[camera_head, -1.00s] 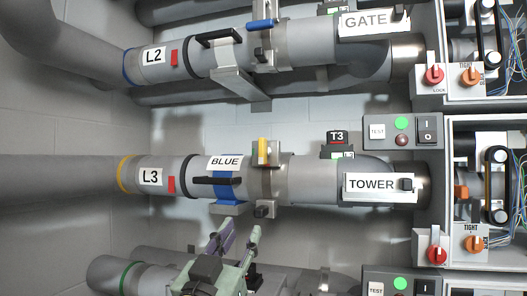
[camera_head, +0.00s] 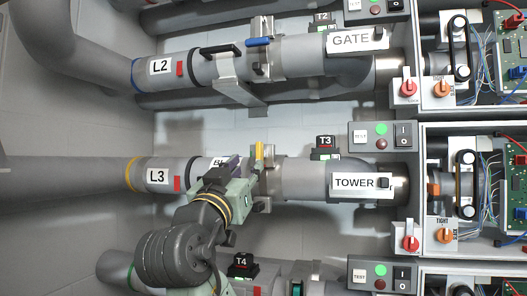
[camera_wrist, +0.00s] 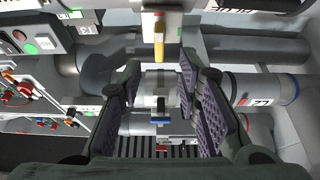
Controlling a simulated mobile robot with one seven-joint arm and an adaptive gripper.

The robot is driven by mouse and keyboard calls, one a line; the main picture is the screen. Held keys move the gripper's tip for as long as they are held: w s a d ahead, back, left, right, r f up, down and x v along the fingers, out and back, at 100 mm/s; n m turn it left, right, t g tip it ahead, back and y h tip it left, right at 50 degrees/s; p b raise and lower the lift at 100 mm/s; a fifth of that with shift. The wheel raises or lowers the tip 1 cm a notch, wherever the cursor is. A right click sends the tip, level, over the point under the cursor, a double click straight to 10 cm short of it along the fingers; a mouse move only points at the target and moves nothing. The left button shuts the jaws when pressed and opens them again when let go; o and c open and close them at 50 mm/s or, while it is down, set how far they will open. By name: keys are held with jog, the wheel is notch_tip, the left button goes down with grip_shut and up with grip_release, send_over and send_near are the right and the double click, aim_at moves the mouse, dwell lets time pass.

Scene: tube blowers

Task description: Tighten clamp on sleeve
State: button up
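The clamp with the yellow lever (camera_head: 259,152) sits around the grey L3 pipe, just left of the TOWER pipe section (camera_head: 315,174). Its lever points up in the head view. The lever (camera_wrist: 159,38) also shows in the wrist view, ahead of the fingertips and near the middle between them. My gripper (camera_head: 244,165) is beside the clamp on its left. In the wrist view my gripper (camera_wrist: 159,65) has its purple-padded fingers apart with nothing held. The BLUE sleeve's label (camera_head: 217,162) shows only in part; my arm hides most of the sleeve. Contact with the lever cannot be told.
Above, the L2 pipe (camera_head: 198,66) carries a clamp with a blue lever (camera_head: 257,42). A T3 device (camera_head: 326,146) stands behind the TOWER section. A control box with buttons (camera_head: 384,135) and open electronics cabinets are at the right. Another pipe runs below, near T4 (camera_head: 240,264).

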aim_at(258, 154)
jog(key=p+x, duration=0.3)
jog(key=x, duration=0.5)
jog(key=shift+w+d+r, duration=0.1)
jog(key=shift+w, duration=0.1)
jog(key=shift+c, duration=0.6)
grip_shut()
